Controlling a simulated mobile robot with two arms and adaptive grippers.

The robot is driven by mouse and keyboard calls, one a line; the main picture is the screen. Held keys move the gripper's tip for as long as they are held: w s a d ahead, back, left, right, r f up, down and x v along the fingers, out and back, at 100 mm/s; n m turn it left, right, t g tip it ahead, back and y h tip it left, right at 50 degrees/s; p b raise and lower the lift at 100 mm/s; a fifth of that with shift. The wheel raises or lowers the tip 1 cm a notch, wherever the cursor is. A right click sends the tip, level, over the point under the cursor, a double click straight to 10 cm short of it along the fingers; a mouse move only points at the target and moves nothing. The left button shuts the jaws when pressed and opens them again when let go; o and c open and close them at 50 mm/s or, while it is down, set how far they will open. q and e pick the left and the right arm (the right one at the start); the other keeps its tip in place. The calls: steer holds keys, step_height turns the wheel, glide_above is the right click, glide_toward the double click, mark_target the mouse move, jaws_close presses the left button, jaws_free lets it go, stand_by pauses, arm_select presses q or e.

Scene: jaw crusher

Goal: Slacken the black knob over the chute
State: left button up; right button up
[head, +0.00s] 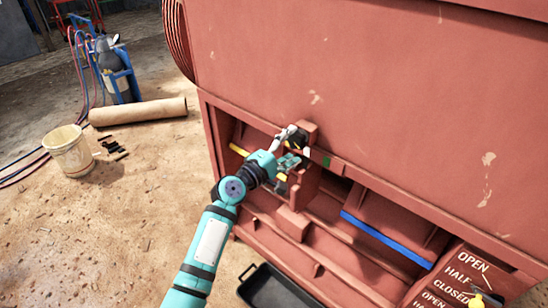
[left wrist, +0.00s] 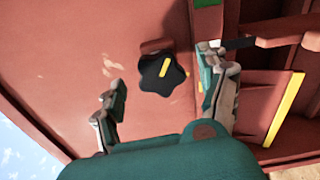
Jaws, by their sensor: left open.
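The black knob (left wrist: 162,73) has a lobed, star-like rim and a yellow bar across its face. It sits on the red crusher body, and in the left wrist view it shows beyond and between my fingertips. In the head view the knob (head: 299,139) is a small dark shape, partly hidden by my left gripper (head: 293,147). That gripper is open, with one finger on each side of the knob; I cannot tell whether either touches it. The red chute opening (head: 333,207) lies below. My right gripper is not in view.
A blue bar (head: 386,239) and a yellow bar (head: 239,150) cross the red bays. A panel marked OPEN, HALF, CLOSED (head: 467,274) is at lower right. A black tray (head: 283,287) lies below.

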arm_select(q)
steer(key=v, duration=0.9)
steer(key=s+a+f+m+g+y+b, duration=0.1)
steer(key=s+a+f+g+y, duration=0.15)
steer(key=f, duration=1.35)
steer(key=s+a+f+m+g+y, duration=0.2)
steer(key=s+a+f+y, duration=0.15)
steer(key=f, duration=1.15)
steer(key=s+a+f+m+g+y, duration=0.1)
steer(key=s+a+f+m+g, duration=0.1)
steer(key=s+f, duration=0.7)
steer(key=s+a+f+m+g+y, duration=0.1)
steer(key=s+a+f+m+g, duration=0.1)
steer(key=s+f, duration=0.7)
steer(key=s+a+f+m+g+y, duration=0.1)
steer(key=s+f, duration=0.3)
steer(key=s, duration=0.5)
steer(key=s+a+f+m+g+b, duration=0.1)
steer(key=s+a+f+m+g, duration=0.1)
steer(key=s, duration=0.8)
steer(key=s+a+f+m+g+y, duration=0.1)
steer(key=s+a+f+m+g, duration=0.1)
steer(key=s+f, duration=0.6)
steer(key=shift+s+a+m+y, duration=0.3)
steer(key=shift+s+a+m, duration=0.5)
steer(key=shift+m, duration=0.4)
